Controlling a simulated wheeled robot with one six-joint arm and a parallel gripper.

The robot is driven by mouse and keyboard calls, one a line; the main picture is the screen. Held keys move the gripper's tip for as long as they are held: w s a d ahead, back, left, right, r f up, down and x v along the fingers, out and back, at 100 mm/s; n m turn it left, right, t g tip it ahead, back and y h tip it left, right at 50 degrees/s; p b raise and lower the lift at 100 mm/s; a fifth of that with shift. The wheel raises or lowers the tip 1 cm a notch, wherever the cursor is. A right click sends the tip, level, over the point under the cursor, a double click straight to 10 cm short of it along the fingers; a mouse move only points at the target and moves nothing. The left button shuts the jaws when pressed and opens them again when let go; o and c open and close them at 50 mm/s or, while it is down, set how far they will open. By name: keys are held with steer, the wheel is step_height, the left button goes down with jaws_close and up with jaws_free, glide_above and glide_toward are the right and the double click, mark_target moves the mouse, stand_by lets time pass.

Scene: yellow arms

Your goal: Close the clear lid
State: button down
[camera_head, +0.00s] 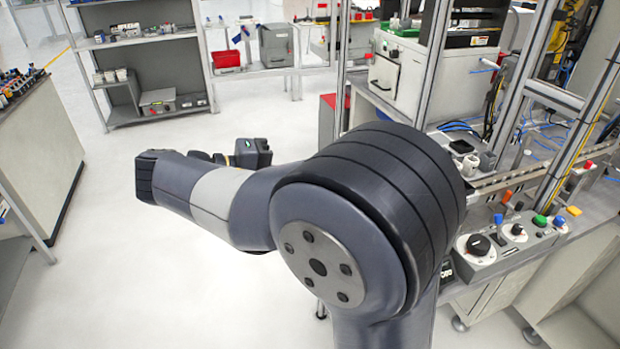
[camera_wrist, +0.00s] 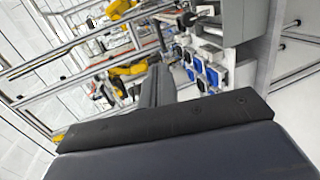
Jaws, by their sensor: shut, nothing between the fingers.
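I cannot make out a clear lid in either view. My gripper (camera_wrist: 159,78) shows in the wrist view as dark fingers close together, reaching up from a wide black bar. It is shut and holds nothing. In the head view my arm reaches to the left over open floor, and its far end is partly hidden behind its own links.
A workbench with a control panel (camera_head: 505,240) of knobs and coloured buttons stands at the right. A grey shelf (camera_head: 140,48) and a red bin (camera_head: 226,59) are at the back. The wrist view shows yellow arms (camera_wrist: 135,69) and blue parts (camera_wrist: 212,76). The floor (camera_head: 110,270) at left is clear.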

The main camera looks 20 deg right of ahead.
steer(key=b+x, duration=0.3)
steer(key=x, duration=1)
steer(key=shift+d, duration=0.35)
steer(key=shift+f, duration=0.1)
steer(key=shift+d, duration=0.1)
